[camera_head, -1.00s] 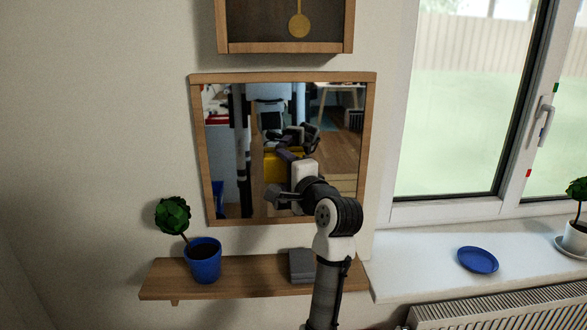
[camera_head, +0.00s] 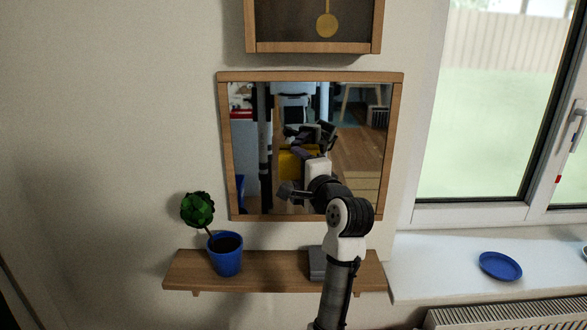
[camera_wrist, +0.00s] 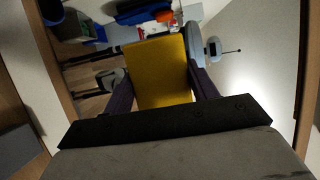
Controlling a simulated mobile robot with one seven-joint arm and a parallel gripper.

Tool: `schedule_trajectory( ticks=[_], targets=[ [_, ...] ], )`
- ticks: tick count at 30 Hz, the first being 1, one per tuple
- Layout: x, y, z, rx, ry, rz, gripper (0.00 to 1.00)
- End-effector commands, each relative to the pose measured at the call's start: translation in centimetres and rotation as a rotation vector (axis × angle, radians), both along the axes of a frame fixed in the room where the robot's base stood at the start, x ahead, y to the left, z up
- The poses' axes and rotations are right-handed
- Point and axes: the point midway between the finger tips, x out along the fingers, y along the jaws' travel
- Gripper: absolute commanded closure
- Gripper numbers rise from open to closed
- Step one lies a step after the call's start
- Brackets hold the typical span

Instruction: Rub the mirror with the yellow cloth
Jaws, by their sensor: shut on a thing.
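The mirror (camera_head: 362,150) hangs on the wall in a wooden frame, upright, and reflects the room and my arm. My gripper (camera_wrist: 158,72) is shut on the yellow cloth (camera_wrist: 163,85), which shows between its two dark purple fingers in the wrist view. In the head view the yellow cloth (camera_head: 291,163) shows in front of the mirror's middle, partly hidden behind my gripper's white body. Part of that yellow may be reflection. I cannot tell whether the cloth touches the glass.
A wooden shelf (camera_head: 270,272) below the mirror holds a blue pot (camera_head: 226,258) with a small plant and a dark grey object (camera_head: 317,263). A pendulum clock case (camera_head: 315,47) hangs above. A blue plate (camera_head: 500,265) lies on the windowsill (camera_head: 435,262) at right.

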Motion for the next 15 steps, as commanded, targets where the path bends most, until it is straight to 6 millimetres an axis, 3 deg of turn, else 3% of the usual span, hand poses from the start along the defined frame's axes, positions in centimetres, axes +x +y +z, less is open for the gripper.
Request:
schedule_trajectory(
  ticks=[4, 15],
  targets=[
    [0.2, -1.6, -0.1, 0.001, 0.003, -0.006, 0.6],
    [0.1, -3.4, 0.0, 0.001, 0.001, -0.007, 0.6]
  ],
)
